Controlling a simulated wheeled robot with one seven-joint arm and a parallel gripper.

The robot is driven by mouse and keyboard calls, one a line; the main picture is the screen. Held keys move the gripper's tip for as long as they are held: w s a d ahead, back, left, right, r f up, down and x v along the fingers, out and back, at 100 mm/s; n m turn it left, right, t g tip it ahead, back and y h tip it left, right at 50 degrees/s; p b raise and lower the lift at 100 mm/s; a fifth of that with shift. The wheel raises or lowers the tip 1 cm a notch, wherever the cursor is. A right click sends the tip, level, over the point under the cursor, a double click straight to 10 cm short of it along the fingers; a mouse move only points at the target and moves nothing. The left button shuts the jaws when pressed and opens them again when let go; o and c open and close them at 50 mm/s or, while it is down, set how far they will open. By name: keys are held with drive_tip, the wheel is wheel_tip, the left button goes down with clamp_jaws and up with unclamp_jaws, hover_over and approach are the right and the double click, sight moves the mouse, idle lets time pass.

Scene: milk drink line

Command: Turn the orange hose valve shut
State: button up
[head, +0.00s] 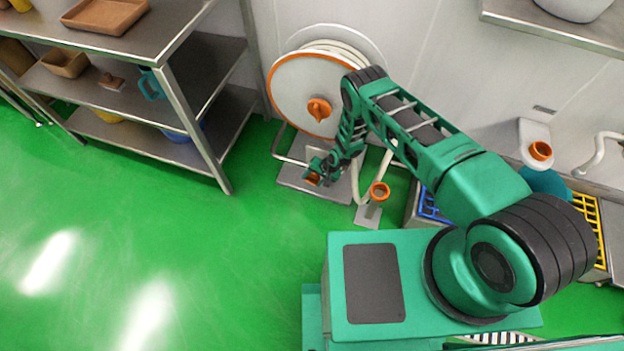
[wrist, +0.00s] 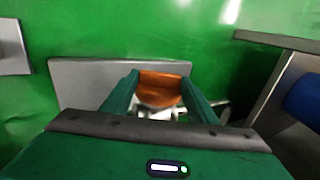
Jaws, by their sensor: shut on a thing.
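The orange hose valve (head: 312,178) is low down in front of the hose reel, above a grey base plate; in the head view my gripper partly hides it. My gripper (head: 320,173) reaches down to it from the right. In the wrist view the orange valve handle (wrist: 162,88) lies between the two green fingers, and my gripper (wrist: 160,78) is shut on it. Pale metal parts show just below the handle. The valve's exact turn angle cannot be told.
The hose reel (head: 296,91) with its orange rim and orange knob (head: 319,109) stands behind my arm. An orange cup-like piece (head: 380,191) on a small stand is close to the right. A steel shelf rack (head: 207,154) is at left. The green floor at left is clear.

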drive_tip(key=y, duration=0.1)
drive_tip(key=d+t+y, duration=0.1)
drive_tip(key=y, duration=0.1)
drive_tip(key=f+y, duration=0.1)
drive_tip(key=y, duration=0.1)
drive_tip(key=shift+s+d+t, duration=0.15)
drive_tip(key=shift+d+t, duration=0.15)
drive_tip(key=shift+t, duration=0.1)
drive_tip(key=shift+f, duration=0.1)
idle(0.3)
drive_tip(key=o, duration=1)
drive_tip(key=shift+o, duration=0.2)
drive_tip(key=shift+a, duration=0.1)
drive_tip(key=v, duration=1)
drive_tip(key=shift+s+d, duration=0.15)
drive_tip(key=shift+d, duration=0.3)
